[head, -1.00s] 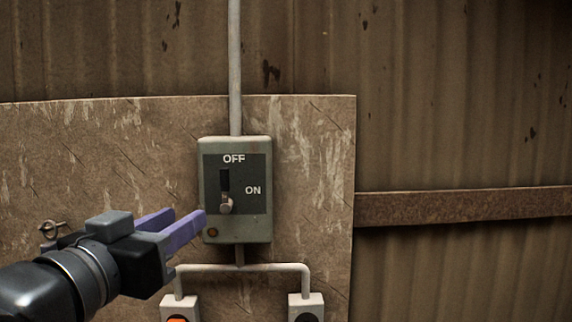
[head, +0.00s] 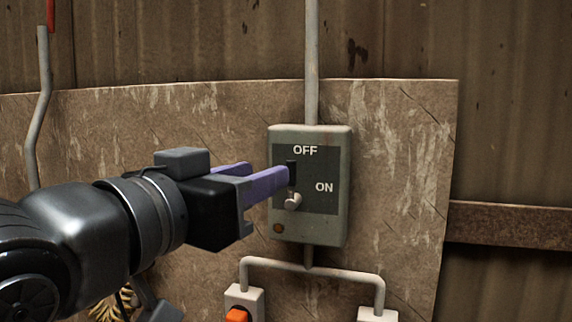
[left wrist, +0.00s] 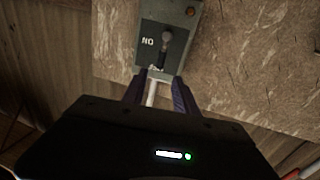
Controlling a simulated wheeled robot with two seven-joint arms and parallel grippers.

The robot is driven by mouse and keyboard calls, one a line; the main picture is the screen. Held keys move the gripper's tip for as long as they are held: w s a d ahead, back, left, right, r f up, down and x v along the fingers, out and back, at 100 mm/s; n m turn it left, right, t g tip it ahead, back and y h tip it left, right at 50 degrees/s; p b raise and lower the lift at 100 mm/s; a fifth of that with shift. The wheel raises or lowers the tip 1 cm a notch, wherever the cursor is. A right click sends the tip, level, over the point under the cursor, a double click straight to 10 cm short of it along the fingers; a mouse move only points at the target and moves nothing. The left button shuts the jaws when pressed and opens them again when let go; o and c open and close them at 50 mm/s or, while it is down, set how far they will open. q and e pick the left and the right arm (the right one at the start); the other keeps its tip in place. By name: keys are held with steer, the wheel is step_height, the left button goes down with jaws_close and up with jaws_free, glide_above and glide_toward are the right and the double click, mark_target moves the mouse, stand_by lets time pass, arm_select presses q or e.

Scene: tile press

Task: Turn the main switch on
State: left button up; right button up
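The main switch is a grey-green box (head: 338,226) on a wall board, with a dark plate marked OFF at the top and ON at right. Its lever (head: 293,201) sits at the lower end of the slot, just below the level of ON. The lever also shows in the left wrist view (left wrist: 167,40), which sees the box upside down. My left gripper (head: 284,174) is open and empty, its purple fingers in front of the plate's left part, above the lever. A gap shows between the fingertips in the left wrist view (left wrist: 160,78). My right gripper is not in view.
A conduit (head: 312,60) runs up from the box, and a branching pipe (head: 310,268) leads down to two small boxes, the left with an orange button (head: 237,315). A bent pipe (head: 40,110) stands at left. The board (head: 400,150) is clear right of the switch.

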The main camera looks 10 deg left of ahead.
mark_target(288, 164)
arm_select(q)
steer(key=p+x, duration=0.2)
steer(key=x, duration=0.5)
steer(key=shift+w+d, duration=0.1)
steer(key=shift+w, duration=0.1)
steer(key=shift+c, duration=0.4)
jaws_close()
